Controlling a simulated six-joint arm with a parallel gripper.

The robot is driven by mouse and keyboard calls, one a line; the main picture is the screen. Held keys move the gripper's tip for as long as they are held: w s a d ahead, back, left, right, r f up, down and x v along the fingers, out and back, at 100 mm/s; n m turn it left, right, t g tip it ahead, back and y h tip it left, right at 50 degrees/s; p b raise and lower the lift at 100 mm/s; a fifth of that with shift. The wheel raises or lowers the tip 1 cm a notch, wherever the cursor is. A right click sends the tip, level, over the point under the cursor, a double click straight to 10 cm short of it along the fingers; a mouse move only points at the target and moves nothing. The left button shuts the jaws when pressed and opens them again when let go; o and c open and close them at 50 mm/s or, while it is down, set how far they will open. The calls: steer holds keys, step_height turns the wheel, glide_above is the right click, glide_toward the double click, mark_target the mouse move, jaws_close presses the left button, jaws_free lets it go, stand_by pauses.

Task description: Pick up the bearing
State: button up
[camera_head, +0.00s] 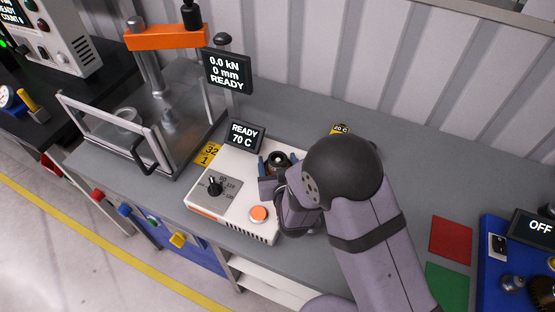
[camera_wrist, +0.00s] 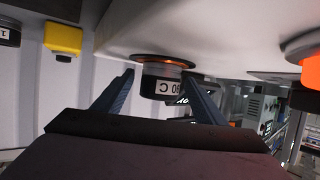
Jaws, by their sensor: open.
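A short dark round piece (camera_head: 277,158), which looks like the bearing, sits on the back of the white heater unit (camera_head: 237,188). In the wrist view the same piece (camera_wrist: 161,79) carries a white label with a temperature in C, and an orange glowing ring shows at its seat. My gripper (camera_head: 279,165) is at this piece, with blue fingers on either side of it. In the wrist view my gripper (camera_wrist: 159,82) is open, its fingertips flanking the piece. The left finger appears apart from it; contact on the right cannot be told. My arm hides the unit's right side.
The heater's display (camera_head: 245,134) reads READY 70 C and stands beside the fingers. A press (camera_head: 160,110) stands left. Red (camera_head: 451,237) and green pads lie right. The bench behind is mostly clear.

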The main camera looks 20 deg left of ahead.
steer(key=shift+w+a+f, duration=0.1)
steer(key=shift+w, duration=0.1)
steer(key=c, duration=1.3)
steer(key=shift+r+b, duration=1)
steer(key=shift+r, duration=4.1)
